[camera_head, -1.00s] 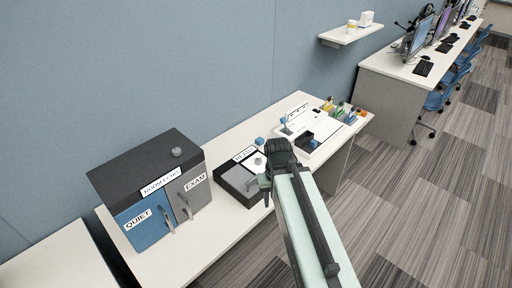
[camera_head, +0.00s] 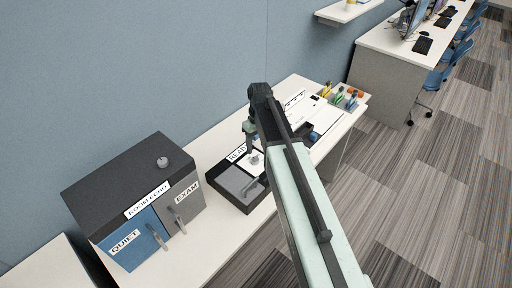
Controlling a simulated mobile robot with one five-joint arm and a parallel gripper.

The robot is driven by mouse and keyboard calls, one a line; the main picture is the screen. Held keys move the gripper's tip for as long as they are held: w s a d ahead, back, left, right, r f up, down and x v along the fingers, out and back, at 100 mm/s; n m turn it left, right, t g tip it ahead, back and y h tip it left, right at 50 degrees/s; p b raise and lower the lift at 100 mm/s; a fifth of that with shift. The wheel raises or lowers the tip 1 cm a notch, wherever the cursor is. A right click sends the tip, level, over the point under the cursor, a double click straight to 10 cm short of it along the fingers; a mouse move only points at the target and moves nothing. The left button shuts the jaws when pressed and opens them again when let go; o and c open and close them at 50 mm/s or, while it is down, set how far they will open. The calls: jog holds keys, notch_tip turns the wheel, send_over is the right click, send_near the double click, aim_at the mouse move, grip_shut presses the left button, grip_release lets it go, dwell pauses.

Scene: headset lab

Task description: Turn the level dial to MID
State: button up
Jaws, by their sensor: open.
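No dial with a readable LEVEL or MID mark shows. A round grey knob (camera_head: 162,163) sits on the dark top of the ROOM ECHO cabinet (camera_head: 88,200); its setting is too small to read. A black tray-like unit (camera_head: 218,182) with a label that seems to read READY (camera_head: 238,153) stands on the white counter to the right of the cabinet. A small pale knob-like part (camera_head: 255,158) shows on it. My gripper (camera_head: 250,133) is open and small in view, above the back right of this unit, apart from the cabinet knob. My arm hides part of the counter behind it.
The cabinet has a blue QUIET door (camera_head: 135,238) and a grey EXAM door (camera_head: 188,207), both with handles and shut. A small organiser (camera_head: 346,97) with coloured items stands at the counter's far end. A wall shelf (camera_head: 343,13) is above. Bare counter (camera_head: 215,228) lies in front.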

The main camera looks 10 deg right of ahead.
aim_at(256, 159)
jog(key=shift+w+a, duration=0.1)
notch_tip(256, 159, down, 8)
jog(key=b, duration=0.8)
jog(key=shift+r, duration=0.2)
grip_shut()
